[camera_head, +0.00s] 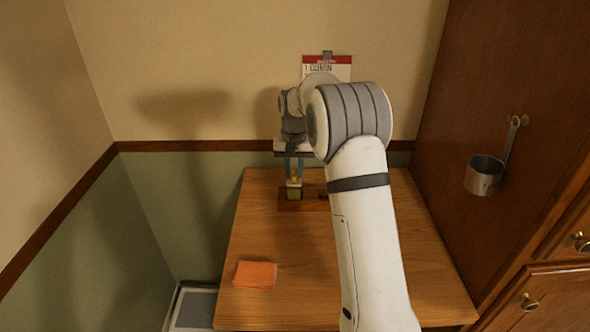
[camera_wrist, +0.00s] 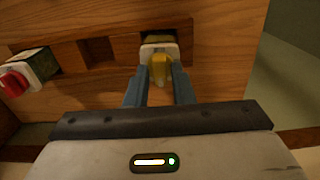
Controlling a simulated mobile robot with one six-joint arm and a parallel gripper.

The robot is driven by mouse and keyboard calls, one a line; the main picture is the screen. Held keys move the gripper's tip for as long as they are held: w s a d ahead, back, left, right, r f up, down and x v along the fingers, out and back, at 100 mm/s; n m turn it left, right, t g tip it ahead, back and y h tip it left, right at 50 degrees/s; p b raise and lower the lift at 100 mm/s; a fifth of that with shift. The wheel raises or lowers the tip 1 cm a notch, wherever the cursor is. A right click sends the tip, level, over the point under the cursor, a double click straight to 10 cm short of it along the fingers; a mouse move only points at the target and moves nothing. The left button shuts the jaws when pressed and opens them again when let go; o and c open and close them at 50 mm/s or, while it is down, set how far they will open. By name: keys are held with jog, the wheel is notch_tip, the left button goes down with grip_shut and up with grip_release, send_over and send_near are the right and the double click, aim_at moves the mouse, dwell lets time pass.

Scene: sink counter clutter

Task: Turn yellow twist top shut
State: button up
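The yellow twist top (camera_wrist: 159,70) sits on a pale, squarish container neck in a wooden block, and shows small in the head view (camera_head: 294,181). Its spout-like yellow part points toward the wrist camera. My gripper (camera_wrist: 161,74) has its two blue fingers on either side of the yellow top, very close to it. I cannot tell whether they press on it. In the head view my gripper (camera_head: 294,170) points down over the block. The fingers partly hide the sides of the top.
The wooden block (camera_wrist: 70,50) has an empty square slot and holds another container with a red top (camera_wrist: 15,82). An orange cloth (camera_head: 255,274) lies on the wooden counter (camera_head: 290,310). A metal cup (camera_head: 485,175) hangs on the cabinet at the right.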

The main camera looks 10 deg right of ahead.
aim_at(294, 174)
jog(key=shift+o, duration=1.3)
jog(key=shift+r, duration=0.1)
notch_tip(294, 174, up, 7)
jog(key=shift+r+b, duration=0.2)
jog(key=shift+b, duration=0.35)
jog(key=shift+r, duration=0.1)
jog(key=shift+s+r, duration=0.15)
jog(key=shift+r, duration=0.05)
jog(key=s+r+n+t, duration=0.1)
jog(key=s+r, duration=0.2)
jog(key=s, duration=0.6)
jog(key=s+r+t, duration=0.1)
jog(key=s+r, duration=0.2)
jog(key=s, duration=0.7)
jog(key=s+f, duration=0.3)
jog(key=s, duration=0.6)
jog(key=s+f+n+t, duration=0.1)
jog(key=s+f, duration=0.2)
jog(key=s, duration=0.6)
jog(key=shift+s, duration=0.2)
